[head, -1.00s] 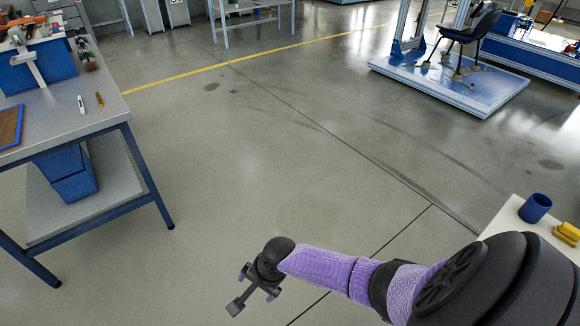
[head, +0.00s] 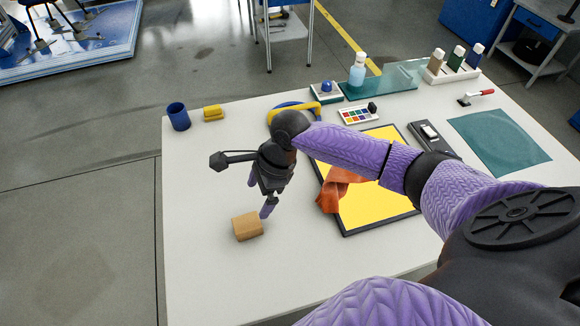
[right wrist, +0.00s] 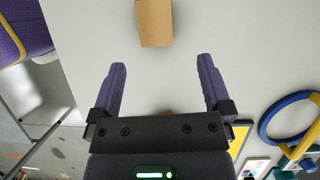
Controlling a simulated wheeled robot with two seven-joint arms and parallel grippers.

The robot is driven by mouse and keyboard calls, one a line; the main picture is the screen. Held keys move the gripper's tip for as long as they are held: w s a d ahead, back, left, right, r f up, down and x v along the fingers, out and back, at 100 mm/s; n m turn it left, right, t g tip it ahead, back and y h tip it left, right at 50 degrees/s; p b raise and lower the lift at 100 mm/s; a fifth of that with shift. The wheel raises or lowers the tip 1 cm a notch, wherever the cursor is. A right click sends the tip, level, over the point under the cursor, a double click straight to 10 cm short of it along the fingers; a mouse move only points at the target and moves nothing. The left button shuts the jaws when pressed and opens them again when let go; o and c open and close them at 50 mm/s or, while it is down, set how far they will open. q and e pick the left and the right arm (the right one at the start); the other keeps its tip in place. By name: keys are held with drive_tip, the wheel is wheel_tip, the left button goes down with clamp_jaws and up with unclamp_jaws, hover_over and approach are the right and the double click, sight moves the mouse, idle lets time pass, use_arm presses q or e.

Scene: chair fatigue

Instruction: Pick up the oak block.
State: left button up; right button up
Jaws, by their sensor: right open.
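The oak block (head: 247,226) is a small light-brown wooden block lying on the white table (head: 200,275), left of the yellow board. My right gripper (head: 259,200) is just above and beside the block in the head view, its fingers pointing down. In the right wrist view the two purple fingers (right wrist: 160,75) are spread wide with nothing between them. The block also shows there (right wrist: 155,22), at the top, ahead of the fingertips and apart from them. My left gripper is not seen.
A yellow board (head: 375,205) with an orange cloth (head: 333,188) lies right of the gripper. A blue cup (head: 178,117) and a yellow item (head: 213,113) stand at the back left. A blue ring (head: 290,108) lies behind. The table left of the block is clear.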

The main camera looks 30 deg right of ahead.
sight(246, 223)
drive_tip(key=b+x, duration=0.1)
drive_tip(key=x, duration=0.2)
drive_tip(key=b+x, duration=0.2)
drive_tip(key=x, duration=0.1)
drive_tip(key=b+x, duration=0.1)
drive_tip(key=x, duration=0.2)
drive_tip(key=shift+s+a+f, duration=0.3)
drive_tip(key=shift+a, duration=0.1)
drive_tip(key=shift+r, duration=0.1)
